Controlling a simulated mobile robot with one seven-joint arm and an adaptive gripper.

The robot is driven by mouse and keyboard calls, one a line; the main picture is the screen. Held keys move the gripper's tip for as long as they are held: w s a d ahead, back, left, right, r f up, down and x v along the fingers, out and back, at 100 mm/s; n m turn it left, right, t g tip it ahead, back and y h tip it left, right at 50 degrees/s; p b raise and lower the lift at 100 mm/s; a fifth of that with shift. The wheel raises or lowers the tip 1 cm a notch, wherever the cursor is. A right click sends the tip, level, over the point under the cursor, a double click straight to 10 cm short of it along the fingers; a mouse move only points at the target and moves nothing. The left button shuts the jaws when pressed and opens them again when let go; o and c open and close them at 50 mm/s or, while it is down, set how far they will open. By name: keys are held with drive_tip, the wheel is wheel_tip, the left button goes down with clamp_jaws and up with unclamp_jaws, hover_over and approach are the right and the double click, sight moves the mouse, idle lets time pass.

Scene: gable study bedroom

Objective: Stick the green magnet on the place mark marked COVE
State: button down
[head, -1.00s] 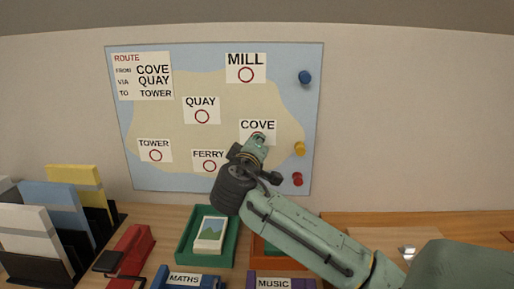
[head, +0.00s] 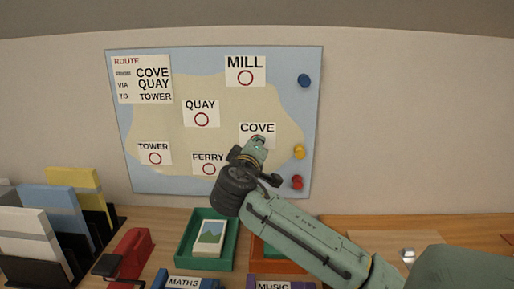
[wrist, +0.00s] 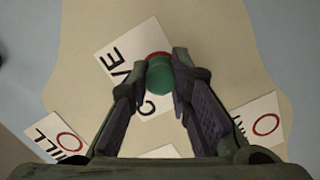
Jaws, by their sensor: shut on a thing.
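My gripper (wrist: 160,80) is shut on the green magnet (wrist: 159,77) in the wrist view. The magnet sits over the red ring of the COVE card (wrist: 110,50), with a red arc showing just beyond it. I cannot tell whether the magnet touches the board. In the head view my gripper (head: 256,146) is in front of the lower part of the COVE card (head: 258,128) and hides its ring and the magnet.
The map board (head: 215,140) also bears the MILL (head: 245,64), QUAY (head: 200,106), TOWER (head: 154,146) and FERRY (head: 208,157) cards. Blue (head: 304,80), yellow (head: 299,151) and red (head: 297,182) magnets sit at its right edge. A green tray (head: 182,240) stands below.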

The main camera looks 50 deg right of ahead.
drive_tip(key=c, duration=1.4)
unclamp_jaws()
drive_tip(key=shift+a, duration=0.15)
drive_tip(key=s+b+v, duration=0.1)
drive_tip(key=b+v, duration=0.1)
drive_tip(key=v, duration=0.4)
drive_tip(key=shift+s+f, duration=0.15)
drive_tip(key=shift+f, duration=0.05)
